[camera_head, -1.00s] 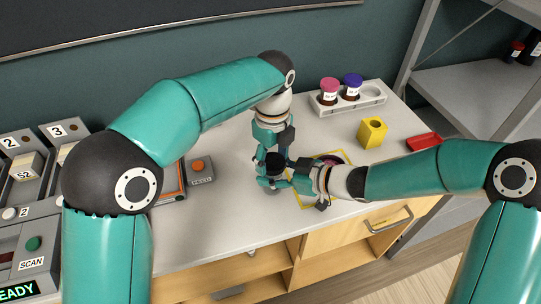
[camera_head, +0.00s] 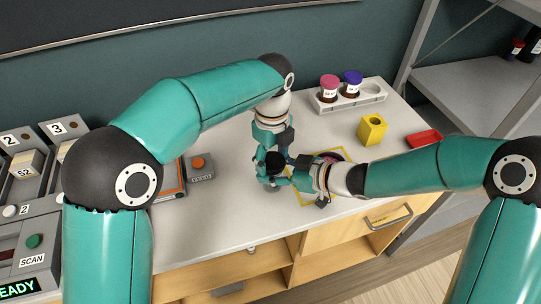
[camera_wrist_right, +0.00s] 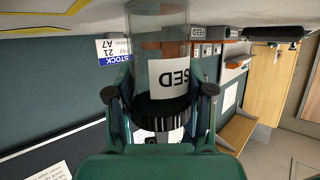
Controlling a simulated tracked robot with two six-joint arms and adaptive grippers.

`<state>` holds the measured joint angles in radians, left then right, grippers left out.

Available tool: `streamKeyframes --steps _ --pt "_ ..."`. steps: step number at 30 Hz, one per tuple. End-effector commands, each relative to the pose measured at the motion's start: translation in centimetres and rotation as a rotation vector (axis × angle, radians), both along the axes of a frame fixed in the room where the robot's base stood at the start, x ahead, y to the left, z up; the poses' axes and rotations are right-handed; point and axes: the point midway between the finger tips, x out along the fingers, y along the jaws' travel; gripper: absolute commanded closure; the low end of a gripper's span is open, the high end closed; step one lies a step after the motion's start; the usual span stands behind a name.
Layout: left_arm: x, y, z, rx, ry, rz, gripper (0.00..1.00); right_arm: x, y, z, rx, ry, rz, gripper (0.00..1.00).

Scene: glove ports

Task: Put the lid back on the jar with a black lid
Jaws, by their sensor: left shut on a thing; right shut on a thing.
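The clear glass jar (camera_wrist_right: 158,45) has a white label, partly readable. It shows upside down in the right wrist view. Its black lid (camera_wrist_right: 165,118) sits against the jar's mouth; I cannot tell whether it is fully seated. My right gripper (camera_head: 275,182) reaches in from the right and is shut on the jar, its fingers either side of the glass just below the lid (camera_wrist_right: 158,80). My left gripper (camera_head: 269,167) comes down from above and is shut on the lid, which it mostly hides in the head view.
A white rack (camera_head: 325,107) with pink-lidded and purple-lidded jars stands at the back. A yellow block (camera_head: 372,130) and a red tray (camera_head: 424,139) lie at the right. A yellow outline (camera_head: 342,151) is partly behind my right arm. A button box (camera_head: 200,168) is at the left.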

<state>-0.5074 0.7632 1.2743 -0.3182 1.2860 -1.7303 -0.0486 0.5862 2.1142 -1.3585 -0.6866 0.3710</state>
Motion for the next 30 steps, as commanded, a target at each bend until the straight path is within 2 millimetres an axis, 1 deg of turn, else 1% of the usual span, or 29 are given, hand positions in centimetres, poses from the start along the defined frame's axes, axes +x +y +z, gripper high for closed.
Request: streamKeyframes --steps 1,2,3,18,25,30 --pt "-0.12 0.03 -0.49 0.004 0.007 -0.001 0.62 -0.03 0.03 0.01 0.001 -0.001 0.001 1.0" --pt "-0.12 0.04 -0.54 0.004 0.008 -0.001 0.65 -0.03 0.03 0.01 0.001 -0.001 0.001 1.0" --pt "-0.14 0.04 -0.61 0.005 0.009 -0.001 0.66 -0.03 0.03 0.01 0.001 -0.001 0.001 1.0" --pt "-0.26 0.06 -0.88 0.011 0.015 -0.003 0.66 -0.04 0.08 0.07 0.002 -0.002 0.003 1.0" --pt "-0.37 -0.07 -0.23 0.064 0.008 -0.003 0.66 -0.01 0.07 0.08 0.003 -0.003 0.002 1.0" --pt "-0.34 -0.04 0.02 0.071 0.004 -0.001 0.66 0.03 0.04 0.09 0.002 -0.003 0.001 1.0"
